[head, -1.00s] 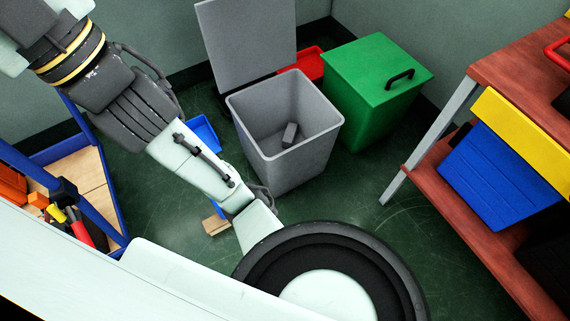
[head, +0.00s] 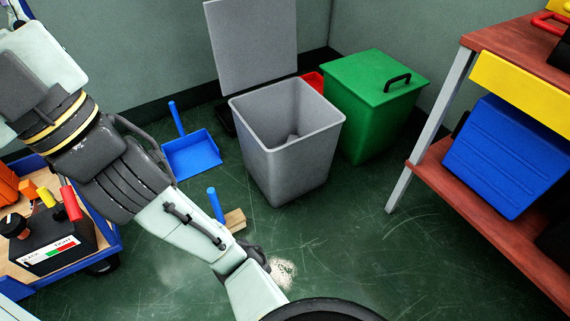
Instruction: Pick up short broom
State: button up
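A blue dustpan (head: 194,156) lies behind the broom. An open grey bin (head: 290,160) and a green lidded bin (head: 370,115) stand behind right. A blue cart (head: 110,240) is at left, a red-brown workbench (head: 435,180) at right. Pale debris (head: 284,271) lies on the floor.

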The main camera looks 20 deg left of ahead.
aim_at(234, 220)
jog(key=u, duration=1.15)
jog(key=k+j, duration=0.2)
jog(key=k, duration=0.25)
jog(key=k+j, duration=0.25)
jog(key=k, duration=0.2)
jog(key=k+j, duration=0.2)
jog(key=k, duration=0.3)
jog(key=i+j+z, duration=0.35)
jog(key=i, duration=0.2)
jog(key=i+j+z, duration=0.25)
jog(key=i+z, duration=0.15)
jog(key=i, duration=0.15)
jog(key=i+j+z, duration=0.35)
jog(key=i+j, duration=0.1)
jog(key=j, duration=0.1)
